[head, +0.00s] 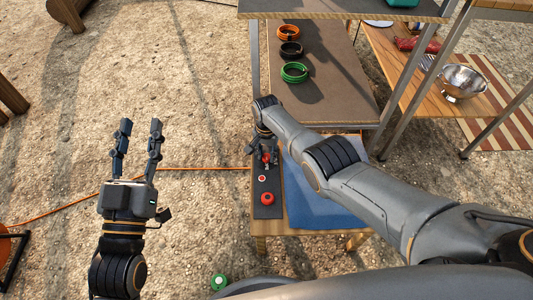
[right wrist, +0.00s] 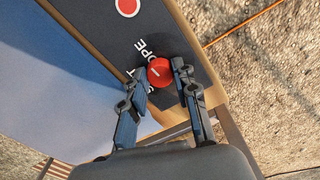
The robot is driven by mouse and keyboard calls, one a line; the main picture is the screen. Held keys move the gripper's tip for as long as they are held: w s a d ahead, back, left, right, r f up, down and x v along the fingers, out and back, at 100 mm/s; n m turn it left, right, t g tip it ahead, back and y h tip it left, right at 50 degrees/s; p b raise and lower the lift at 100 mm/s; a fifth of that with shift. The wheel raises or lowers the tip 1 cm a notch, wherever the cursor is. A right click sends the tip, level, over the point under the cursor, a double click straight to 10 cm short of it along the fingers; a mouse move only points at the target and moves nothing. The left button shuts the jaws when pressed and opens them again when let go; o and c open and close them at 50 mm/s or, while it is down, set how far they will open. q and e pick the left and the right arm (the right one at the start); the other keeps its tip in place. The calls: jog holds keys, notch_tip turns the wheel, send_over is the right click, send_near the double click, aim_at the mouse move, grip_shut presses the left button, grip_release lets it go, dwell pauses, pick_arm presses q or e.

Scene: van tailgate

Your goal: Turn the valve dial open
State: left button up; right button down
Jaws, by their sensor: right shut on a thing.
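The valve dial (right wrist: 159,72) is a small red round knob with a white line across its face. It sits on a dark panel (right wrist: 100,14) with white lettering beside it, partly hidden by a finger; "OPE" can be read. In the right wrist view my right gripper (right wrist: 160,78) has one finger on each side of the dial and is shut on it. In the head view my right gripper (head: 265,156) reaches down to the panel's far part and mostly covers the dial. My left gripper (head: 138,126) is open and empty, above the ground at left.
On the panel's near part are a red knob (head: 267,198) and a small red-and-white disc (head: 262,178). A blue mat (head: 318,208) lies beside it. Coiled cables (head: 294,72) lie on a board beyond. An orange cord (head: 205,169) crosses the ground.

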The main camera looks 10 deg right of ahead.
aim_at(266, 156)
jog(key=c, duration=1)
grip_release()
jog(key=shift+r, duration=0.1)
notch_tip(266, 156, up, 12)
jog(key=shift+f, duration=0.1)
